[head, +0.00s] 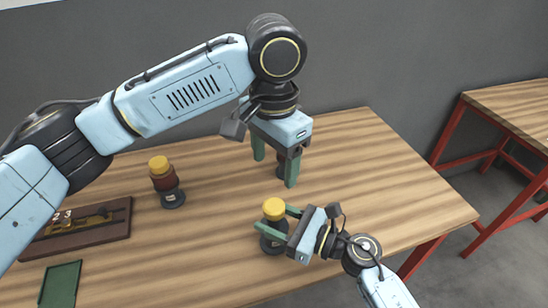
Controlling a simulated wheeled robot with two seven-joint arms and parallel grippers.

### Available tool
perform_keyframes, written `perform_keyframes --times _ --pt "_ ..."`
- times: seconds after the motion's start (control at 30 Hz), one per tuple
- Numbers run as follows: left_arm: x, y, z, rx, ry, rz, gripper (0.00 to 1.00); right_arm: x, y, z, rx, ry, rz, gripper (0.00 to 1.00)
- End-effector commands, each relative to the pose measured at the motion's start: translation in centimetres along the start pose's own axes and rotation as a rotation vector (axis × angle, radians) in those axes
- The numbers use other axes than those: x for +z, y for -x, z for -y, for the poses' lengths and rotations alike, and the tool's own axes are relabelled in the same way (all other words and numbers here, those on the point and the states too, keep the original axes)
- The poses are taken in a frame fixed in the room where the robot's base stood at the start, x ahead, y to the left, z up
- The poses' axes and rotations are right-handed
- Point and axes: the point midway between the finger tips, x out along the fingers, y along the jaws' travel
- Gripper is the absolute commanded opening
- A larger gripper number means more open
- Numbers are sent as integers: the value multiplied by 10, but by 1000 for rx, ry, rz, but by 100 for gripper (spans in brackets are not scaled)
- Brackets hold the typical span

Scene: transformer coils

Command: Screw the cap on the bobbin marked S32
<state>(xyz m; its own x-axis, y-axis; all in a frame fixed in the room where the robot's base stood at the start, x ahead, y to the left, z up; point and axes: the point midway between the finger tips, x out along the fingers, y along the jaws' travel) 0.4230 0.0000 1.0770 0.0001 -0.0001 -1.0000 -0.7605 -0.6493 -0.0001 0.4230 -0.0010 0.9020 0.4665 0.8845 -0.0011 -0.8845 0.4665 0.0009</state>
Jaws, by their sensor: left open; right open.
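A bobbin with brown-red winding (164,182), a dark base and a yellow cap on top stands upright at the left of the table. A second yellow cap (273,208) sits at the top of a dark bobbin (272,246) near the front middle. My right gripper (273,218) is open, with its green fingers at either side of this one, just below the cap. My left gripper (275,171) is open and points down at the back middle. No S32 marking is readable.
A brown tray (112,231) with small brass-coloured and dark parts lies at the left. A dark green mat (60,286) lies in front of it. The wooden table's right side is clear. A second red-legged table (515,100) stands at the far right.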

Motion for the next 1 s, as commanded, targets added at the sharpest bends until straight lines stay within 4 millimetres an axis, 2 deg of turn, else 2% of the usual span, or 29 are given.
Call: perform_keyframes --times 0.17,0.5,0.63,0.8,1.0 --pt "0 -2 0 0 0 0 66 -2 18 0 -1 1 -3 49" --pt "0 -10 0 0 0 0 66 -2 92 0 0 0 -4 49" --pt "0 -12 0 0 0 0 66 -2 114 0 0 0 -3 49" --pt "0 -14 0 0 0 0 66 -1 130 0 0 0 -1 49" --pt "0 -14 0 0 0 0 66 0 134 0 1 0 0 49"
